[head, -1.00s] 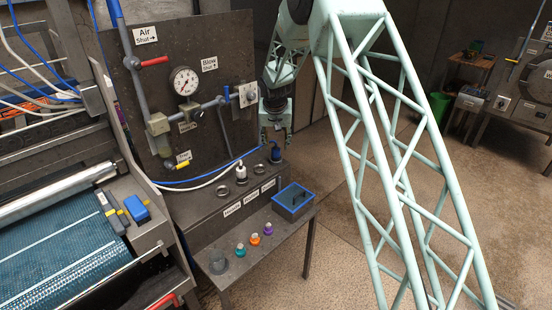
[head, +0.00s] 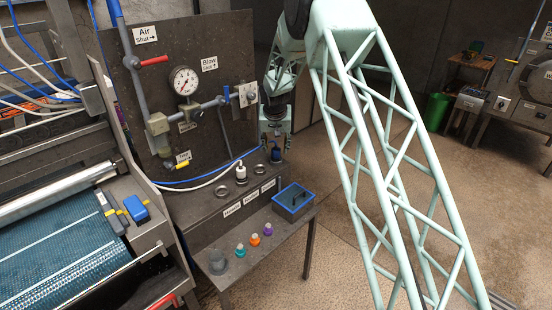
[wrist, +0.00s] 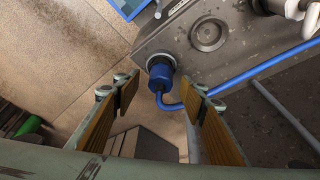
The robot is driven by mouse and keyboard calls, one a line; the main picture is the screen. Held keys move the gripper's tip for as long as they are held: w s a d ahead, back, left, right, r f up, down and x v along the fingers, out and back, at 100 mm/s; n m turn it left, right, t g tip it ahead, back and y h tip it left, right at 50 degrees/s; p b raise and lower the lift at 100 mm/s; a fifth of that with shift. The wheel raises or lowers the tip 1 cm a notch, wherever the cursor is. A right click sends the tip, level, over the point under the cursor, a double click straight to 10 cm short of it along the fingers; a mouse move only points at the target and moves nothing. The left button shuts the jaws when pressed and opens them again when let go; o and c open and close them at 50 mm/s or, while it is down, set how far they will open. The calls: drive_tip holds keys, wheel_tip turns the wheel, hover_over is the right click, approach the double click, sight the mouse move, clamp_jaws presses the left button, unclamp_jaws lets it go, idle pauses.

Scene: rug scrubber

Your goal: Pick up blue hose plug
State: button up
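The blue hose plug (wrist: 161,73) sits upright in a socket at the end of the dark metal ledge, with its blue hose (wrist: 230,82) leading off to the right in the wrist view. In the head view the plug (head: 276,154) shows just below my gripper (head: 276,136). In the wrist view my gripper (wrist: 158,100) is open. Its two brown-padded fingers stand on either side of the plug's image, and neither appears to touch it. The gap between them is empty.
A blue bin (head: 294,201) and several small coloured knobbed items sit on the lower shelf. The gauge panel (head: 215,60) rises behind the ledge.

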sight(276, 149)
drive_tip(key=shift+x, duration=1.8)
drive_tip(key=c, duration=1)
